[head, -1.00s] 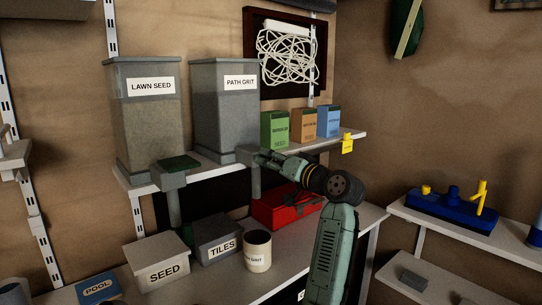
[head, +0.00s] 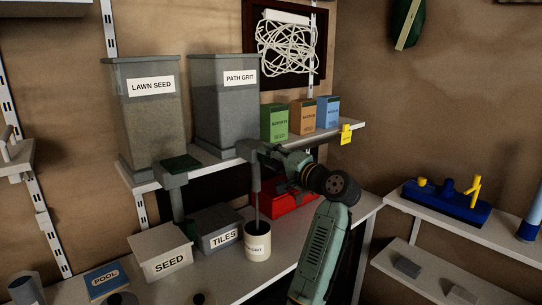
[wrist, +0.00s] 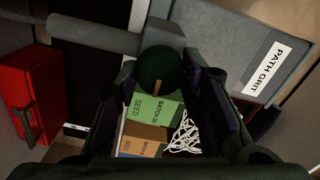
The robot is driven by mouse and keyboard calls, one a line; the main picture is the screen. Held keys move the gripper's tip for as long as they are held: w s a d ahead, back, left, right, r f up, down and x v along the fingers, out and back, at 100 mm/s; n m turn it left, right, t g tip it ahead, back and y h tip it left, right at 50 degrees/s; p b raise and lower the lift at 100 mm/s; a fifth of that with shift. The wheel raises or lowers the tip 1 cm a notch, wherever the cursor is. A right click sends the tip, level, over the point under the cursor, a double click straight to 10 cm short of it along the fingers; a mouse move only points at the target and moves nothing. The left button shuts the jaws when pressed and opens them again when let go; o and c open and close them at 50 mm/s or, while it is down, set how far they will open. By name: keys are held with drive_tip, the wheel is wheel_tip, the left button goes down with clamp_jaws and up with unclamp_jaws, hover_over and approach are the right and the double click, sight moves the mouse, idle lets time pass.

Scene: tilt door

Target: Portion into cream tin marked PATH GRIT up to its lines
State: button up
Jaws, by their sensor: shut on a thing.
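The grey bin labelled PATH GRIT (head: 226,110) stands on the upper shelf, with a grey spout (head: 255,180) hanging from its front. A thin dark stream (head: 258,208) runs from the spout down into the cream tin (head: 257,246) on the bench below. The tin stands upright, its PATH GRIT label partly in view; its lines and fill level cannot be made out. My gripper (head: 273,154) is at the bin's outlet. In the wrist view it is shut on a dark green rounded handle (wrist: 160,68) beside the bin's grey front.
The LAWN SEED bin (head: 150,115) stands to the left. A red box (head: 292,197) lies behind my arm. Small packets (head: 301,116) line the shelf to the right.

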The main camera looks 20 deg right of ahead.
idle(0.4)
drive_tip(key=o, duration=1.2)
drive_tip(key=shift+c, duration=0.2)
drive_tip(key=v, duration=1.2)
